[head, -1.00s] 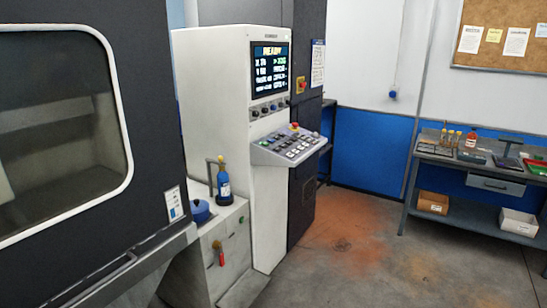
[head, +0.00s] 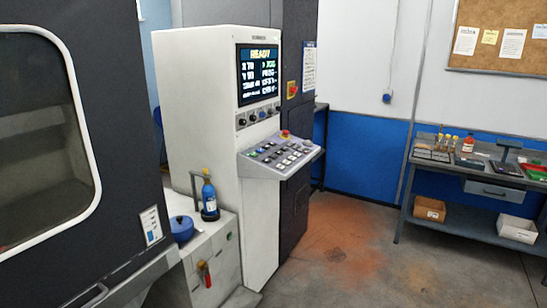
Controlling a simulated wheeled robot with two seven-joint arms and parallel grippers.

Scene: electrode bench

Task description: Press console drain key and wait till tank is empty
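The white console cabinet (head: 205,120) stands left of the middle. Its screen (head: 258,74) reads READY above lines of small text. The sloped key panel (head: 281,154) juts out below the screen with several small keys and a red knob at its back edge. I cannot read which key is the drain key. A low pale tank unit (head: 212,262) stands at the console's left foot, with a red-handled valve (head: 204,275) on its front. Its inside is hidden, so I cannot see any liquid level. Neither of my grippers is in view.
A dark machine with a window (head: 40,130) fills the left side. A blue bottle (head: 209,197) and a blue round pot (head: 181,229) sit on the tank unit. A workbench (head: 480,167) stands at the right. The stained floor (head: 350,255) between is clear.

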